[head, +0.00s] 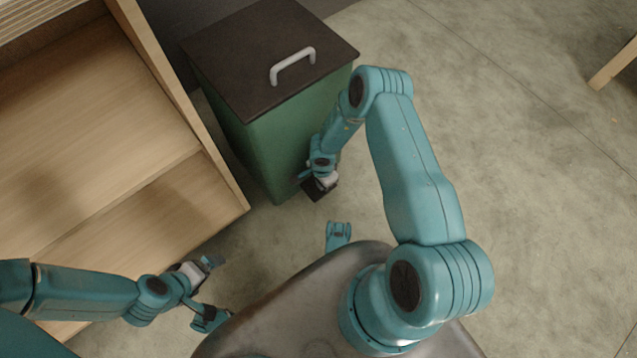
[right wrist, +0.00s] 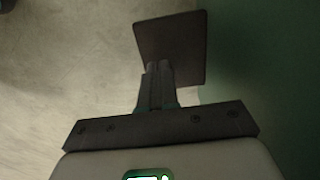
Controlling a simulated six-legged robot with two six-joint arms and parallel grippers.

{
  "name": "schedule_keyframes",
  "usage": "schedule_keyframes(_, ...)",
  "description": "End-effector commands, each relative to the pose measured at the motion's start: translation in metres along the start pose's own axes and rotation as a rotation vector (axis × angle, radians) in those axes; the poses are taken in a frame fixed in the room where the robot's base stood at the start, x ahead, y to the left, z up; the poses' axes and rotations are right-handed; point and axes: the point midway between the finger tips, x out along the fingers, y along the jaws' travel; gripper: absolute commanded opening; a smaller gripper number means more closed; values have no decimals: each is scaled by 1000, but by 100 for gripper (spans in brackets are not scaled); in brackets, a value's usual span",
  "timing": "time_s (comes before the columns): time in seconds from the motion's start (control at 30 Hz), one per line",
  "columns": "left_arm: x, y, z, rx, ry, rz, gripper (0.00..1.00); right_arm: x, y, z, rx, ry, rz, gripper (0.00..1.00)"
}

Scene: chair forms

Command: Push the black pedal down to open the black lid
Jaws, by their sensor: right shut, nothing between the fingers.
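A green bin (head: 262,150) stands beside the wooden furniture in the head view. Its dark lid (head: 235,62) lies flat and shut, with a pale grey handle (head: 293,64) on top. The dark square pedal (right wrist: 178,40) shows in the right wrist view, beside the green bin wall. My right gripper (right wrist: 157,72) is shut and empty, its fingertips overlapping the pedal's near edge in that view; I cannot tell whether they touch. In the head view my right gripper (head: 319,188) is low by the bin's front. My left gripper (head: 210,263) is away from the bin; its finger gap is unclear.
A wooden shelf unit (head: 95,120) stands close to the left of the bin. Bare concrete floor (head: 530,180) lies open on the right. A wooden leg (head: 612,65) shows at the upper right edge.

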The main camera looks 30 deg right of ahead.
Motion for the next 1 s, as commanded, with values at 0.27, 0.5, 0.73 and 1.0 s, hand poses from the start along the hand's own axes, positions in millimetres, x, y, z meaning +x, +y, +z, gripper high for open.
schedule_keyframes(0.27,10,-4,1,0,0,0,100,16,0,0,0,0,1,0)
schedule_keyframes(0.5,18,-7,2,0,0,0,100,29,1,0,0,-1,1,0)
schedule_keyframes(0.73,18,-6,2,0,0,0,100,40,1,0,1,-1,2,0)
schedule_keyframes(1.0,17,-6,2,0,0,0,100,38,2,0,1,0,4,0)
